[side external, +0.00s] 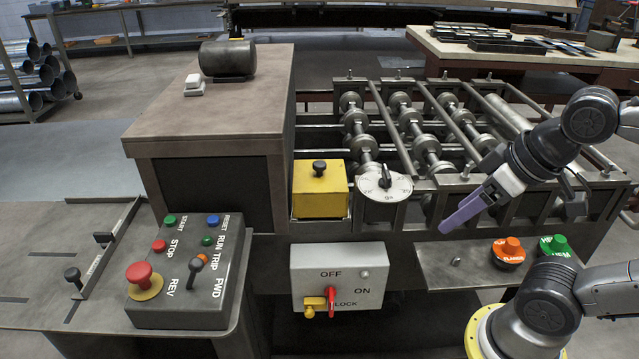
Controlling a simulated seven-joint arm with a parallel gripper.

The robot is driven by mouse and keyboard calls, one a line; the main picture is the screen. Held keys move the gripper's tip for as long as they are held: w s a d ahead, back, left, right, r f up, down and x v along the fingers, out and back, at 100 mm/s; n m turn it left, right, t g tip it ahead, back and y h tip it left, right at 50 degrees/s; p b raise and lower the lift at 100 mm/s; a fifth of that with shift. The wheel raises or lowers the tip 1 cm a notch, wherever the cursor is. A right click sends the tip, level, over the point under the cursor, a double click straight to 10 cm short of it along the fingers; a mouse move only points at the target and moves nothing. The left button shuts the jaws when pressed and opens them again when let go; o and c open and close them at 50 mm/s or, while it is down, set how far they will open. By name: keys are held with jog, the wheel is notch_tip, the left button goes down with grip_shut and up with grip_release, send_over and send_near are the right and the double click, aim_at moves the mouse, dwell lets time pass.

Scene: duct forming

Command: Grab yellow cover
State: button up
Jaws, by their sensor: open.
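The yellow cover (320,195) is a box-shaped piece with a black knob on top. It sits at the front of the roller machine, left of the round white dial. My gripper (450,221) has purple fingers and is well to the right of the cover, in front of the roller frame. It points down and to the left and is open, with nothing seen between its fingers. The fingers overlap in this view, so the gap between them is hard to see. The cover's back and what lies under it are hidden.
The dial (384,188) stands between the cover and my gripper. Below is a grey switch box (340,266) with a red lever and yellow lock. A button panel (184,278) is at the left. Orange (509,253) and green (554,247) knobbed pieces sit on the right shelf.

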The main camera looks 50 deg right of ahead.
jog(key=w+d+r+m+g, duration=0.1)
jog(key=w+r+m+g, duration=0.2)
jog(key=w+r+m, duration=1.3)
jog(key=m+g, duration=0.2)
jog(key=g, duration=0.1)
send_over(319, 163)
jog(key=s, duration=0.1)
notch_tip(319, 163, down, 8)
jog(key=f, duration=0.7)
jog(key=shift+d+f, duration=0.15)
jog(key=shift+d, duration=0.15)
jog(key=shift+w+a+f, duration=0.1)
jog(key=shift+w+f, duration=0.05)
jog(key=shift+f, duration=0.85)
jog(key=shift+w+a+f, duration=0.1)
jog(key=shift+w+f, duration=0.05)
jog(key=shift+f, duration=0.85)
jog(key=shift+w+a+f, duration=0.1)
jog(key=shift+w+f, duration=0.05)
jog(key=shift+f, duration=0.85)
grip_shut()
